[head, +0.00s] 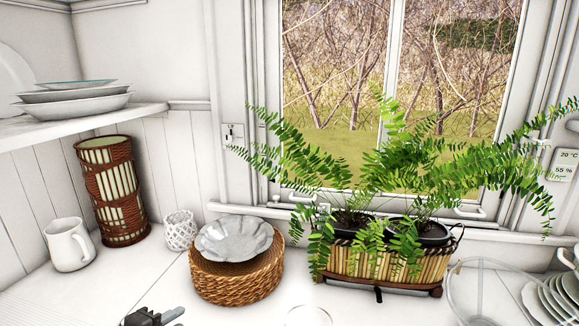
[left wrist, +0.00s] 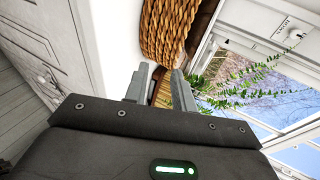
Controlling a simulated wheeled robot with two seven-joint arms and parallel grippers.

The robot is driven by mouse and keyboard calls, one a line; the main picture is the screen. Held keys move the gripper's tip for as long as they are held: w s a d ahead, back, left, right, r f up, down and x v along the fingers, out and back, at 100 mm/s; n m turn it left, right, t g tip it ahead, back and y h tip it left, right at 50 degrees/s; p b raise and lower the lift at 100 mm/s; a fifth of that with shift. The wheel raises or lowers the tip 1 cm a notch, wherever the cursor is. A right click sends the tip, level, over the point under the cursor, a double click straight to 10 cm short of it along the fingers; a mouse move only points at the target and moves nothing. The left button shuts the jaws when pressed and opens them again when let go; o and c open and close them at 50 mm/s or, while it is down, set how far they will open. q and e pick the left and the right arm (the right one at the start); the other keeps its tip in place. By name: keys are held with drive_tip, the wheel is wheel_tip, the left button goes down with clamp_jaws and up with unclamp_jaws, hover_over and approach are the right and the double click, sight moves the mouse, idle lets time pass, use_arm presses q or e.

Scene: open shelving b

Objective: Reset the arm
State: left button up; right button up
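My left gripper (head: 153,317) shows only in part at the bottom edge of the head view, low in front of the wicker basket (head: 236,281). In the left wrist view the two grey fingers of my left gripper (left wrist: 160,82) stand apart with nothing held between them. The wicker basket (left wrist: 168,35) shows beyond the fingertips there. My right arm and right gripper are in neither view.
On the counter, a white jug (head: 69,246), woven vase (head: 112,190) and white openwork cup (head: 180,230) stand left. A scalloped dish (head: 234,238) rests on the basket. A fern planter (head: 380,262) stands right, with stacked plates (head: 553,300) beyond. A shelf (head: 85,120) juts out upper left.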

use_arm(q)
drive_tip(key=s+f+n+g+y, duration=0.2)
drive_tip(key=s+f+n+g, duration=0.3)
drive_tip(key=s+f+n, duration=0.7)
drive_tip(key=s+f+n+g+y, duration=0.35)
drive_tip(key=s+f+n, duration=0.5)
drive_tip(key=s, duration=0.55)
wheel_tip(320, 180, down, 25)
drive_tip(key=g, duration=0.2)
drive_tip(key=s+a+f, duration=0.2)
drive_tip(key=s+f, duration=0.6)
drive_tip(key=s+a+f+m, duration=0.1)
drive_tip(key=s+f, duration=0.7)
drive_tip(key=s, duration=0.1)
drive_tip(key=shift+a+f+g, duration=0.25)
drive_tip(key=shift+a+g, duration=0.1)
drive_tip(key=shift+a, duration=0.05)
